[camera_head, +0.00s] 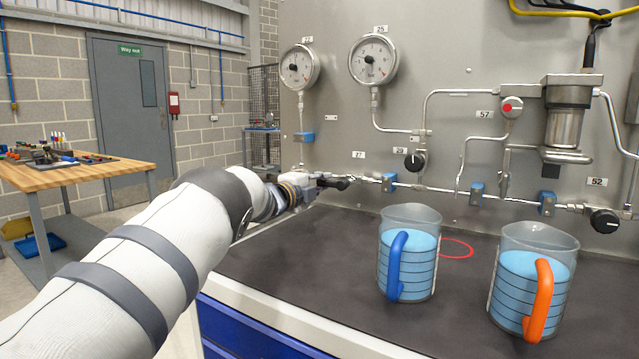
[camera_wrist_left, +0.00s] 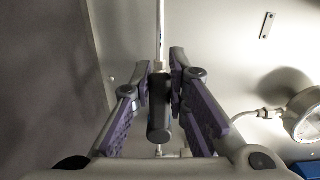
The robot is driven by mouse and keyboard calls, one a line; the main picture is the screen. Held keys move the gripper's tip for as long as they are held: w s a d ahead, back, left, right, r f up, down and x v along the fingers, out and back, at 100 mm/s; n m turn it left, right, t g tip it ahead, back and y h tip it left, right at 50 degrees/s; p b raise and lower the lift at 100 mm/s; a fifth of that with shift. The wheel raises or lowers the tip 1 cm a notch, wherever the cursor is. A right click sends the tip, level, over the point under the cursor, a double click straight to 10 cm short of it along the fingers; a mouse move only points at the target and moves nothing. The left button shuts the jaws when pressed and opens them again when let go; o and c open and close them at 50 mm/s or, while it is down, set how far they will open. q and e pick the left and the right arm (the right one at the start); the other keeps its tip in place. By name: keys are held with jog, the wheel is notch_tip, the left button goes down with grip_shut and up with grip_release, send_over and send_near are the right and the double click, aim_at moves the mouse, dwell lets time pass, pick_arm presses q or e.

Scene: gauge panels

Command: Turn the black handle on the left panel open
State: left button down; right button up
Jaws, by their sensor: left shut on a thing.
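My left gripper (camera_head: 343,182) reaches the left part of the grey panel (camera_head: 440,70), at the pipe below the label 27. In the left wrist view, the black handle (camera_wrist_left: 159,122) lies between the purple-padded fingers of the left gripper (camera_wrist_left: 160,72), in line with the pipe above it. The gripper is shut on the handle. In the head view the gripper mostly hides this handle. My right gripper is in neither view.
A blue-handled jug (camera_head: 408,222) and an orange-handled jug (camera_head: 525,238) stand on the dark worktop (camera_head: 310,265). Two gauges (camera_head: 299,67) (camera_head: 373,60) hang above. A wooden table (camera_head: 90,172) stands left.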

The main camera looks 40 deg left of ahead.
pick_arm(q)
jog(key=c, duration=1.5)
grip_release()
jog(key=shift+c, duration=0.2)
jog(key=s+d, duration=0.1)
jog(key=s, duration=1.1)
jog(key=shift+d, duration=0.2)
jog(key=shift+f, duration=0.1)
